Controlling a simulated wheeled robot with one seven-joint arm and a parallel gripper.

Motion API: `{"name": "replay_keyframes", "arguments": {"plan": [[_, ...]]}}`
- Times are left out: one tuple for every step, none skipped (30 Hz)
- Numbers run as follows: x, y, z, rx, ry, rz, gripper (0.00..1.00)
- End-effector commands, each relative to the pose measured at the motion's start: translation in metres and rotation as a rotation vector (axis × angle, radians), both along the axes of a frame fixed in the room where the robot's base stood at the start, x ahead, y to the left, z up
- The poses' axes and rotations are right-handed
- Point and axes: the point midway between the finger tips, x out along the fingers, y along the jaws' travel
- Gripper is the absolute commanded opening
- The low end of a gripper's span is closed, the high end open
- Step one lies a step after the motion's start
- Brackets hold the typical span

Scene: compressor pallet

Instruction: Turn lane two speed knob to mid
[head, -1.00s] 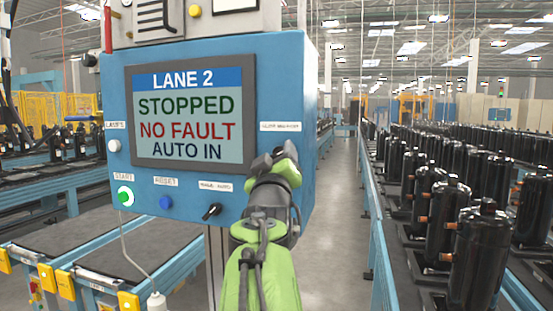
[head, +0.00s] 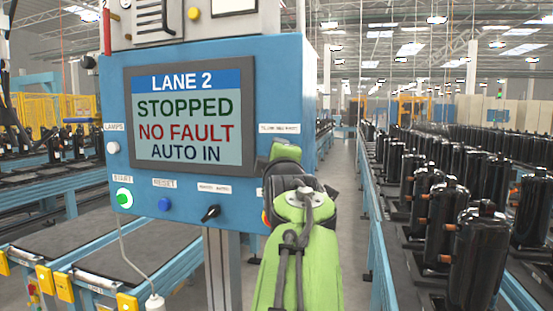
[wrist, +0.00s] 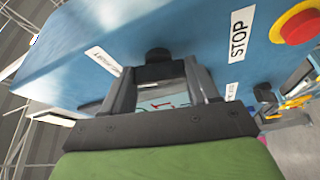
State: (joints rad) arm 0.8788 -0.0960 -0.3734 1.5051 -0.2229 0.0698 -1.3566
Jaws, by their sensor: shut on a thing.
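The blue lane two control box (head: 300,80) stands at the centre left of the head view. Its screen (head: 190,118) reads LANE 2, STOPPED, NO FAULT, AUTO IN. In the wrist view, my gripper (wrist: 158,75) is shut on a black knob (wrist: 157,56) on the blue face. In the head view my green arm covers the box's lower right, hiding the fingers and the knob. The knob's pointer and exact setting cannot be read.
A red STOP button (wrist: 298,24) with a yellow ring sits on the same box. The head view shows a green start button (head: 124,198), a blue reset button (head: 165,204) and a black selector (head: 211,213). Black compressors (head: 475,250) line the right; an aisle runs between.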

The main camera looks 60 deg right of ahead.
Motion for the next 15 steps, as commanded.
{"name": "replay_keyframes", "arguments": {"plan": [[0.001,0.0,-0.0003,-0.002,0.034,0.002,0.29],[0.0011,0.0001,-0.0002,-0.005,0.054,0.002,0.29],[0.001,0.0,0.0,-0.009,0.078,0.002,0.29],[0.0009,0.0,0.0001,-0.012,0.096,0.002,0.29],[0.0009,-0.0001,-0.0001,-0.014,0.111,0.002,0.29],[0.0008,-0.0001,-0.0001,-0.018,0.131,0.002,0.29],[0.0008,0.0,0.0,-0.02,0.144,0.002,0.29],[0.0008,0.0,0.0,-0.021,0.158,0.002,0.29],[0.0009,0.0001,0.0001,-0.024,0.172,0.002,0.29],[0.0009,0.0001,0.0002,-0.025,0.18,0.002,0.29],[0.0009,0.0001,0.0001,-0.027,0.19,0.002,0.29],[0.0009,0.0,-0.0001,-0.028,0.201,0.002,0.29],[0.0009,0.0,-0.0003,-0.028,0.207,0.002,0.29],[0.0008,0.0,-0.0003,-0.029,0.213,0.002,0.29],[0.0008,0.0,-0.0004,-0.03,0.219,0.002,0.29]]}}
